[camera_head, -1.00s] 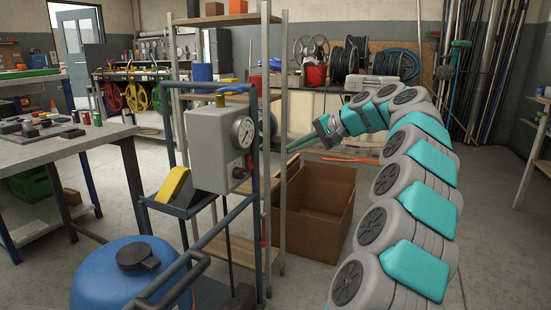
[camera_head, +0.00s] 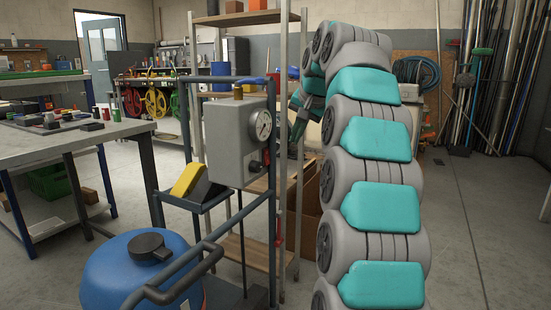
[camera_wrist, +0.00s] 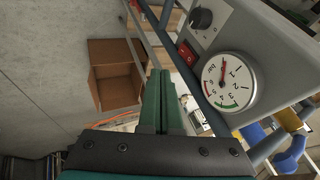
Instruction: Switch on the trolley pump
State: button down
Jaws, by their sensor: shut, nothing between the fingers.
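The trolley pump's grey control box (camera_head: 232,147) stands on a blue-framed trolley, left of my arm in the head view. Its round white pressure gauge (camera_head: 263,125) faces right; it also shows in the wrist view (camera_wrist: 228,82). A black knob (camera_wrist: 201,20) and a red switch (camera_wrist: 187,55) sit on the same face in the wrist view. The switch is partly hidden by a trolley bar, and its position cannot be told. My gripper (camera_wrist: 161,73) is shut and empty, with its green fingers left of the gauge in the wrist view. I see no contact with the box.
A blue tank (camera_head: 140,275) sits low on the trolley, beside a dark handle bar (camera_head: 190,278). A metal shelf rack (camera_head: 283,220) stands close behind the box. A cardboard box (camera_wrist: 115,70) is on the floor. A workbench (camera_head: 60,145) is at left. Floor at right is clear.

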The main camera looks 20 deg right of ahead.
aim_at(273, 157)
jog(key=shift+w+f, duration=0.1)
jog(key=shift+w+a+f+b, duration=0.25)
jog(key=shift+w+a+f, duration=0.15)
jog(key=shift+w+f, duration=1.05)
jog(key=shift+w+a+f+b, duration=0.2)
jog(key=shift+w+a+f, duration=0.2)
jog(key=shift+w+f, duration=1.05)
jog(key=shift+w+a+f+b, duration=0.25)
jog(key=shift+w+a+f, duration=0.15)
jog(key=shift+w+f, duration=1.05)
jog(key=shift+w+a+t, duration=0.1)
jog(key=shift+w+t, duration=0.05)
jog(key=shift+t, duration=0.15)
jog(key=shift+r, duration=0.15)
